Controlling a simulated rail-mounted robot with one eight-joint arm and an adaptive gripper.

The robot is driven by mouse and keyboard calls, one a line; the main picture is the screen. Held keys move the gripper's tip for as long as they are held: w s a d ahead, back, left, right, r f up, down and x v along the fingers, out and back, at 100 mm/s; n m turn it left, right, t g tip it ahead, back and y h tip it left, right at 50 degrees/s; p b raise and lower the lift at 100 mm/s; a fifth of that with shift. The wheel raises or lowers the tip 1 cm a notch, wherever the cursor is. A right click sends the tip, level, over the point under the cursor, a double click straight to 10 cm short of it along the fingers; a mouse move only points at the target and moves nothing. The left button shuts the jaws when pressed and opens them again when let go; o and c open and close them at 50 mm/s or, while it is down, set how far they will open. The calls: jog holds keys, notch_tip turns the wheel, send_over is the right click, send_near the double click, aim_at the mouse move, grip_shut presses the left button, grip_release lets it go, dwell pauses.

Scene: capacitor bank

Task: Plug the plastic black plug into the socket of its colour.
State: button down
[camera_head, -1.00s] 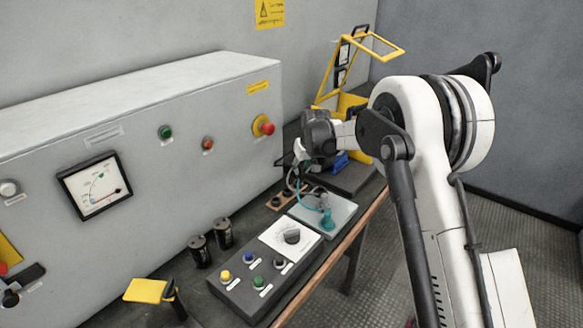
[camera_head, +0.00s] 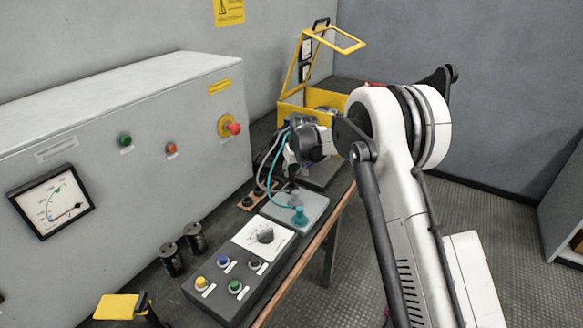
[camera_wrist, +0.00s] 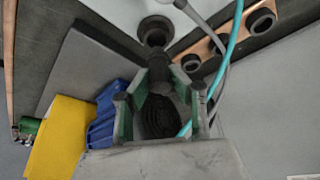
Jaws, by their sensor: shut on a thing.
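My gripper (camera_wrist: 160,110) is shut on the black plug (camera_wrist: 159,116), whose ribbed body shows between the green-lined fingers in the wrist view. A round black socket (camera_wrist: 155,30) on the light grey plate lies just beyond the fingertips. The plug's front end points toward it; I cannot tell whether they touch. In the head view my gripper (camera_head: 291,168) is low over the far end of the grey plate (camera_head: 276,211), and the plug is mostly hidden.
A copper-coloured strip with black round sockets (camera_wrist: 215,43) lies beside the plate. Teal and grey cables pass close to my fingers. A blue block (camera_wrist: 104,116) and a yellow block (camera_wrist: 58,138) are at left in the wrist view. The grey cabinet (camera_head: 110,130) borders the bench.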

aim_at(292, 177)
jog(key=shift+f, duration=0.65)
jog(key=shift+f+b, duration=1.25)
dwell(0.6)
jog(key=c, duration=1.5)
grip_release()
jog(key=shift+o, duration=0.2)
jog(key=v, duration=1.2)
jog(key=shift+d, duration=0.1)
